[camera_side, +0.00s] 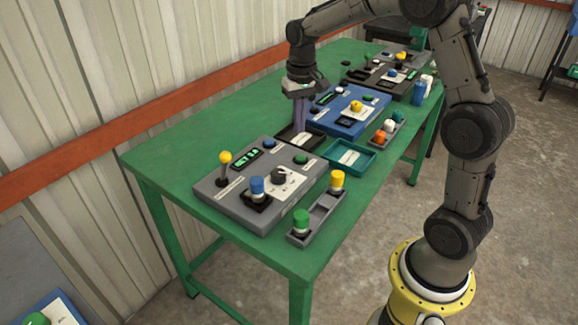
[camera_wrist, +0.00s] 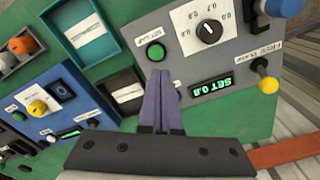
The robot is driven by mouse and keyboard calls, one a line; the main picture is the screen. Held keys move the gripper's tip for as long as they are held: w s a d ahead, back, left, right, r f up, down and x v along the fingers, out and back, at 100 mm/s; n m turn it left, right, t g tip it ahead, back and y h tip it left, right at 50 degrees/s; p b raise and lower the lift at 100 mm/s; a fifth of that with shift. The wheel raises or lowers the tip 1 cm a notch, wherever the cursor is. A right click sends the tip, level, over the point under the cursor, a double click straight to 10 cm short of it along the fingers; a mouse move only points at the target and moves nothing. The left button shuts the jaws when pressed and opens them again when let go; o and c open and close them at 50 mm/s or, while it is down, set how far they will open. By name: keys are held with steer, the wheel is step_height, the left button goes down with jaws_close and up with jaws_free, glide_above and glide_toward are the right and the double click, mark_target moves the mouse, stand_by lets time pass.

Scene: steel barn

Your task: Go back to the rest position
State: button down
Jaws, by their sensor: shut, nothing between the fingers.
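My gripper (camera_side: 299,124) points down above the green table (camera_side: 165,148), over the black tray between the grey and blue panels. In the wrist view its purple fingers (camera_wrist: 160,90) lie side by side, shut and empty. The grey panel (camera_side: 231,213) stands left of the gripper in the side view and also shows in the wrist view (camera_wrist: 185,65). The blue panel (camera_side: 322,122) stands just right of it. I cannot tell the exact height of the fingertips above the tray.
The black tray (camera_side: 285,143) holds a white label. A teal tray (camera_side: 371,172) lies in front. A yellow-topped lever (camera_side: 224,160) rises from the grey panel. A dark panel (camera_side: 408,91) stands farther back.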

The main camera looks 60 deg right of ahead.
steer(key=s+a+r+n+t, duration=0.2)
steer(key=s+a+r+t, duration=0.2)
steer(key=s+a+r, duration=0.55)
steer(key=s+a+f+n+t, duration=0.1)
steer(key=s+a+f+n, duration=0.1)
steer(key=s, duration=1.2)
steer(key=shift+s+a+f+n, duration=0.15)
steer(key=shift+s+n, duration=0.25)
steer(key=shift+n, duration=0.5)
